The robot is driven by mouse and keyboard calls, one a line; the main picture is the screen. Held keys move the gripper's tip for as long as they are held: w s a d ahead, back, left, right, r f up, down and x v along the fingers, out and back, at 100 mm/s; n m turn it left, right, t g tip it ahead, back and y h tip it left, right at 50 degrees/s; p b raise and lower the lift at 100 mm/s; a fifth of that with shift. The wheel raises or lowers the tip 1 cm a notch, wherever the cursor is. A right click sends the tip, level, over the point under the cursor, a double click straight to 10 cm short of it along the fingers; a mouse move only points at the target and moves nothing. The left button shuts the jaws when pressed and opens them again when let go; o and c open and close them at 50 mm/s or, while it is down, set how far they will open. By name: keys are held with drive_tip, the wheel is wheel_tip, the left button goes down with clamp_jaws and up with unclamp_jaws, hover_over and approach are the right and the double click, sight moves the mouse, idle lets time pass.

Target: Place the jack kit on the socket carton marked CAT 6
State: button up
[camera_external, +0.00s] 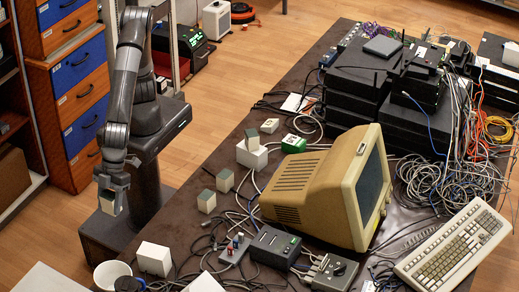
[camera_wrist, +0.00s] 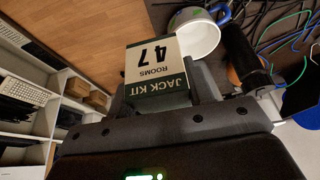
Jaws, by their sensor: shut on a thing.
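The jack kit (camera_wrist: 156,62) is a small cream box with dark green bands, printed JACK KIT, ROOMS 47, upside down in the wrist view. My gripper (camera_wrist: 165,98) is shut on it. In the external view my gripper (camera_external: 111,186) hangs at the left, off the table's edge, with the kit (camera_external: 108,206) at its tip. White cartons (camera_external: 154,258) and (camera_external: 205,284) stand near the table's front left edge; another white carton (camera_external: 252,156) stands farther back with a small green-topped box on it. I cannot read CAT 6 on any carton.
Two small green-topped boxes (camera_external: 224,180) and (camera_external: 206,201) stand mid-table. A white mug (camera_external: 111,273) and a dark cylinder are at the front. A beige monitor (camera_external: 335,185), grey devices and loose cables crowd the right. Orange-and-blue drawers (camera_external: 75,85) stand behind my arm.

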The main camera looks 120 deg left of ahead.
wheel_tip(320, 180, down, 2)
drive_tip(key=shift+w+f, duration=0.1)
drive_tip(key=shift+w, duration=0.05)
hover_over(149, 255)
drive_tip(key=a, duration=0.2)
drive_tip(key=f, duration=0.6)
drive_tip(key=shift+d+f, duration=0.25)
drive_tip(key=shift+f, duration=2.15)
drive_tip(key=o, duration=1)
drive_tip(key=shift+f, duration=0.15)
drive_tip(key=shift+o, duration=0.2)
